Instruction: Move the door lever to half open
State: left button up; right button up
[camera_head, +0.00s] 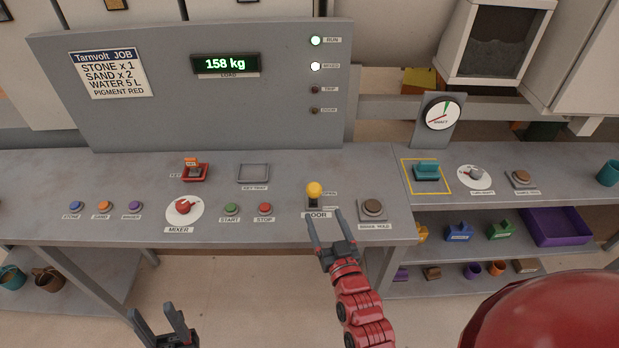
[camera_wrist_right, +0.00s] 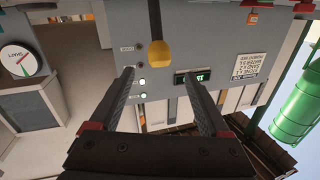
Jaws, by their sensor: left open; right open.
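The door lever has a yellow knob (camera_head: 314,189) and stands on the grey console above the DOOR label (camera_head: 316,214). In the right wrist view its yellow knob (camera_wrist_right: 160,54) hangs on a dark stem, between the lines of my two fingers and beyond their tips. My right gripper (camera_head: 334,232) is open and empty, just in front of the lever on its near side; I see no contact. Its fingers (camera_wrist_right: 158,100) are wide apart in the wrist view. My left gripper (camera_head: 160,322) is open and empty at the bottom edge, below the console's front.
The mixer dial (camera_head: 184,208), start button (camera_head: 231,209) and stop button (camera_head: 265,209) lie left of the lever. A brown button (camera_head: 373,208) sits close on its right. An empty key tray (camera_head: 253,173) is behind. The upright panel display (camera_head: 226,64) reads 158 kg.

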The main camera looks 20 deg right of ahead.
aim_at(312, 184)
jog(key=w+p, duration=0.2)
jog(key=w, duration=0.4)
jog(key=w+p, duration=0.1)
jog(key=w, duration=0.5)
jog(key=shift+w+d+r+p, duration=0.15)
jog(key=shift+d+p, duration=0.05)
jog(key=shift+p, duration=0.2)
jog(key=shift+w+f, duration=0.2)
jog(key=shift+w, duration=0.25)
grip_shut()
